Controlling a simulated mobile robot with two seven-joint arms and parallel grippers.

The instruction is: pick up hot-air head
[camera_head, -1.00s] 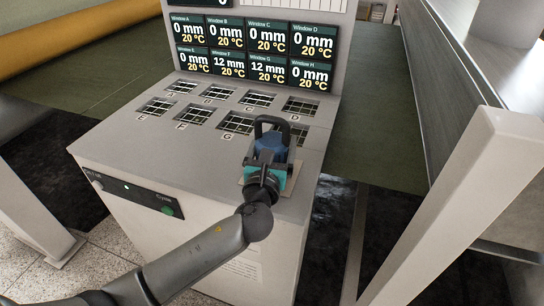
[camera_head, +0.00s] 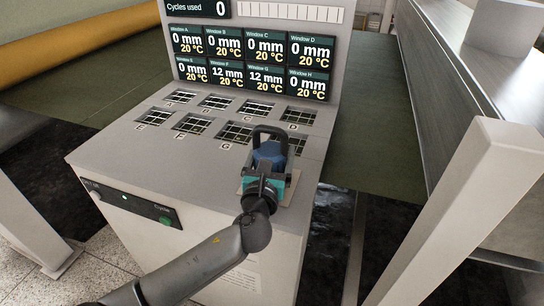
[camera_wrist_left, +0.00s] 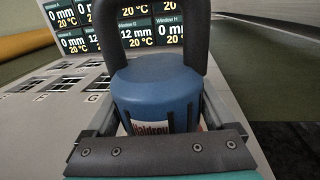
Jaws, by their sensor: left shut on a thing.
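The hot-air head (camera_head: 268,154) is a blue rounded body with a black loop handle, near the right front of the grey machine top, beside window H. My left gripper (camera_head: 266,172) is shut on it from the front. In the left wrist view the blue body (camera_wrist_left: 155,90) sits between the two fingers, with part of a label showing low on it. A pale pad (camera_head: 289,190) shows beneath the gripper; whether the head touches it is hidden. My right gripper is not in view.
The grey machine (camera_head: 120,150) has several gridded windows lettered on top and a display panel (camera_head: 250,60) behind them. Its front has a dark control strip (camera_head: 130,203). A pale post (camera_head: 470,200) and a long metal surface (camera_head: 470,70) stand to the right.

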